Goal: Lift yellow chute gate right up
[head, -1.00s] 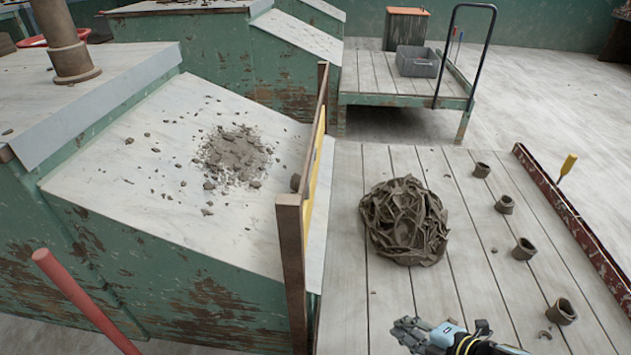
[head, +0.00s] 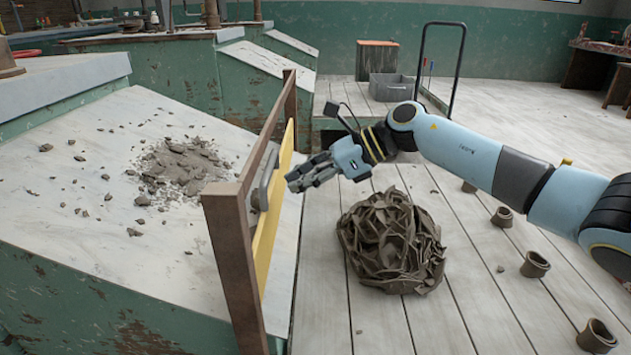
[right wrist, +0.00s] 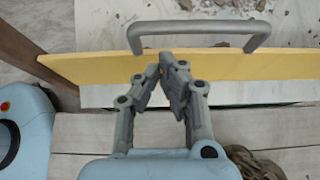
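The yellow chute gate (head: 272,220) stands between two brown wooden posts at the lower end of the pale sloping chute. Its grey bar handle (head: 264,178) is on the chute side. In the right wrist view the gate (right wrist: 90,68) crosses the picture, with the handle (right wrist: 195,27) arching above its edge. My right gripper (head: 292,180) is beside the gate on the plank side. In the right wrist view its fingertips (right wrist: 161,66) come together in front of the yellow panel, just short of the handle bar. It looks shut and holds nothing visible. My left gripper is out of view.
A heap of clay strips (head: 392,240) lies on the plank deck below my right arm. Several small clay pots, one at the front (head: 597,336), stand along the deck's right. Clay crumbs (head: 180,167) lie on the chute. A grey crate (head: 390,87) sits on a cart behind.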

